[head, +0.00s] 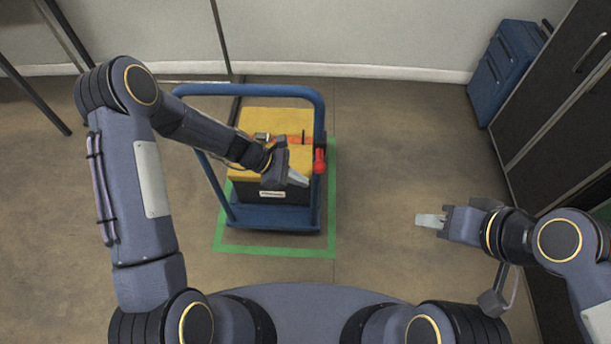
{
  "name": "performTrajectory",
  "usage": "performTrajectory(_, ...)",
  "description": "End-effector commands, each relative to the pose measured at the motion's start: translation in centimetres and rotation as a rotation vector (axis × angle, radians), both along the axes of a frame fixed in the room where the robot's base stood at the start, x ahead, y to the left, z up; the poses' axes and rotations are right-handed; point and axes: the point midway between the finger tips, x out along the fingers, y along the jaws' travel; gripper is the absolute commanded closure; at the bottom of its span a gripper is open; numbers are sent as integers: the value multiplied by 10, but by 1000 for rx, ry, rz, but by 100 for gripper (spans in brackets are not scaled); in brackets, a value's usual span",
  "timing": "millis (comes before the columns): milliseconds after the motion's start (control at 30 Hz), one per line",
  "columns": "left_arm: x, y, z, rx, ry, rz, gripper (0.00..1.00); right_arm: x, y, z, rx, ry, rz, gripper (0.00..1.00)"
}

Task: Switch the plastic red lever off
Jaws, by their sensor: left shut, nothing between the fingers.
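The red lever (319,161) sticks out at the right side of a yellow-topped black box (275,118), near the blue rail. The box stands on a blue trolley (245,220) with a tubular handle frame. My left gripper (297,178) is over the front part of the box, just left of and a little below the lever in the picture. Its fingers are together and hold nothing. I cannot tell whether it touches the lever. My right gripper (430,221) is over bare floor to the right of the trolley, away from the lever. Its fingers look close together, but their gap is unclear.
Green tape (333,215) marks the floor around the trolley. A blue case (503,70) stands at the back right beside dark cabinets (560,90). The trolley's blue frame (318,110) rises close to the lever. The floor between trolley and cabinets is free.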

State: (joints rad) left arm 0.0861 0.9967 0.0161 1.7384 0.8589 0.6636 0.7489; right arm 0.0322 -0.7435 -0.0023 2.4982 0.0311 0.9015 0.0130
Motion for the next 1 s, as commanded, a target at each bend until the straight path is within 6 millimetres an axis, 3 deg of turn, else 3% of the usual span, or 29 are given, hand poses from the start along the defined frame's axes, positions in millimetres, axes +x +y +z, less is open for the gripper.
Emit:
performTrajectory(33,6,12,17,1,-12,4,100,0,0,5,0,0,0,64)
performTrajectory(100,8,25,28,2,-12,4,100,1,0,7,0,-2,-1,64)
performTrajectory(400,14,63,61,1,-8,3,100,0,0,9,0,-1,0,64)
performTrajectory(1000,15,71,67,0,-6,2,100,1,0,9,0,-1,0,64)
